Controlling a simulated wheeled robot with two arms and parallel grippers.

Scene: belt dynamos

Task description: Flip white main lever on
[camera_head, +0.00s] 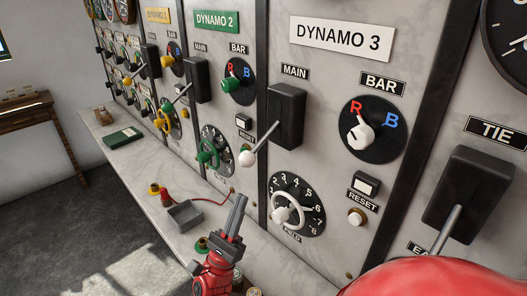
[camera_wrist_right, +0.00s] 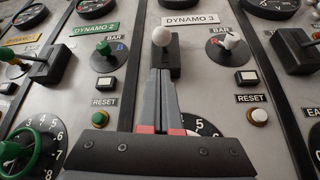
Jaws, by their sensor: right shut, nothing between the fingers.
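The white main lever is on the DYNAMO 3 panel, under the MAIN label. Its white ball knob (camera_head: 247,158) sits on a thin metal rod that slants down and out from a black housing (camera_head: 286,115). In the right wrist view the knob (camera_wrist_right: 161,36) shows just beyond my fingertips, with the black housing behind it. My right gripper (camera_head: 239,199) is shut and empty. It points up from below, and in the head view its tips are a little below the knob, apart from it. The fingers also show in the right wrist view (camera_wrist_right: 160,73). My left gripper is not in view.
The white BAR selector (camera_head: 361,133) and the field dial (camera_head: 297,207) share the panel. The green DYNAMO 2 dial (camera_head: 208,151) is to the left, the TIE lever (camera_head: 468,195) to the right. A grey tray (camera_head: 185,215) stands on the ledge below.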

